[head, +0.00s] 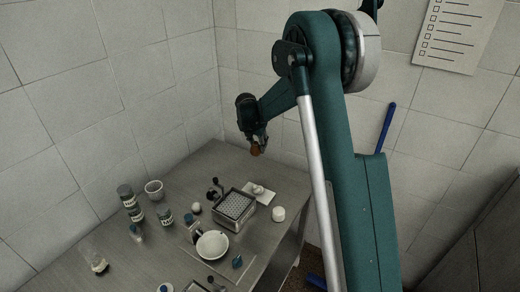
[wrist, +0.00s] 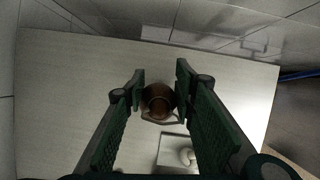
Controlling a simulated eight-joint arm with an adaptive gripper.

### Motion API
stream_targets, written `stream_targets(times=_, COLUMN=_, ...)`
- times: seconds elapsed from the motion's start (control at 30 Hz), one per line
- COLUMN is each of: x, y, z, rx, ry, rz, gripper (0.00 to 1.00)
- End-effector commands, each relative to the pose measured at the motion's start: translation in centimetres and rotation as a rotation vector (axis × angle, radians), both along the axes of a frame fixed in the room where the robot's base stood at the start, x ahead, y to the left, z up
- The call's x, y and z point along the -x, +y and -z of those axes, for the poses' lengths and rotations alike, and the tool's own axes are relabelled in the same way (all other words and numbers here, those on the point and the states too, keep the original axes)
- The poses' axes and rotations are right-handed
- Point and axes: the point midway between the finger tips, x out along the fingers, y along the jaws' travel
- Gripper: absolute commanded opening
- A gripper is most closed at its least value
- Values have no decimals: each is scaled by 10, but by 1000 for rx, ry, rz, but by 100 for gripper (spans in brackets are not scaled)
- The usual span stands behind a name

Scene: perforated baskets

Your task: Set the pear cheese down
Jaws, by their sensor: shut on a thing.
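The pear cheese (head: 256,152) is a small brownish, rounded thing held at the tip of my gripper (head: 255,146), raised above the back of the steel table (head: 205,160). In the wrist view the cheese (wrist: 158,100) sits between the two fingertips, with a paler rim or loop on its near side. My gripper (wrist: 160,92) is shut on it. The underside of the cheese is hidden in the wrist view.
A white board (head: 268,194) with a pale object on it lies below and right of the gripper. The table's back corner is clear.

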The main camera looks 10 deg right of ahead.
Motion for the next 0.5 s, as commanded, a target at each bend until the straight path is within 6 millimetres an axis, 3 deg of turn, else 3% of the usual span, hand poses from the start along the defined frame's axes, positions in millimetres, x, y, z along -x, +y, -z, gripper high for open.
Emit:
stream_targets(times=0.27, x=19, y=-13, z=-1, rx=5, ry=5, rz=3, gripper=1)
stream_targets(times=0.5, x=66, y=-39, z=-4, rx=15, ry=17, rz=6, gripper=1)
